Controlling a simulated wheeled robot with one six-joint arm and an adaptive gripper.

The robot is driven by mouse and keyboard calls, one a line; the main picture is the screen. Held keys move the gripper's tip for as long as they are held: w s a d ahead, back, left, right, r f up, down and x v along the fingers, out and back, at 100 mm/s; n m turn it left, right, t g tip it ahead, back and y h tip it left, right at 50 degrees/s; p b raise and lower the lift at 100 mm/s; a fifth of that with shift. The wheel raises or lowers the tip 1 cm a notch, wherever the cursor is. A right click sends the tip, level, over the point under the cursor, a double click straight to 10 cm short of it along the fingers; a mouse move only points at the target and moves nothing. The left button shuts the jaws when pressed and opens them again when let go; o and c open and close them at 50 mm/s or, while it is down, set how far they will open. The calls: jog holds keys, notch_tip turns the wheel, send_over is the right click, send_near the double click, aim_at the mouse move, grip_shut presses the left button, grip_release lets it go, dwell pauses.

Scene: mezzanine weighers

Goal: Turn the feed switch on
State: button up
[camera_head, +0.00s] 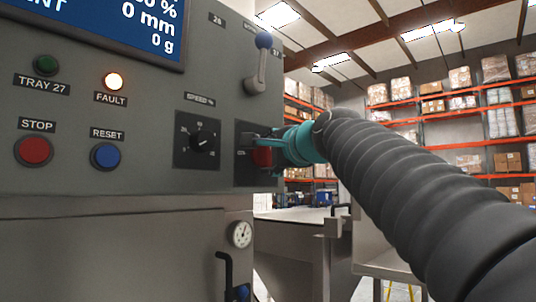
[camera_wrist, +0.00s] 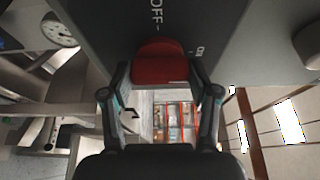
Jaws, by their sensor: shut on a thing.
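The feed switch (camera_wrist: 159,62) is a red knob on a dark plate at the right end of the grey panel. In the wrist view an OFF mark stands above it and an ON mark is to its right, partly cut. In the head view the red knob (camera_head: 262,157) shows under my gripper (camera_head: 262,141), and the plate's lettering is mostly hidden. My gripper's two fingers (camera_wrist: 159,76) stand on either side of the knob, shut on it. I cannot tell for sure which mark the knob points to.
A speed dial (camera_head: 204,141) sits just left of the switch, and a grey lever with a blue ball (camera_head: 263,41) is above. The fault lamp (camera_head: 114,81) glows. The red stop button (camera_head: 34,151) and blue reset button (camera_head: 105,156) are at left. A gauge (camera_head: 240,234) is below.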

dwell(0.4)
jog(key=o, duration=1.2)
jog(key=shift+c, duration=0.2)
jog(key=v, duration=1.2)
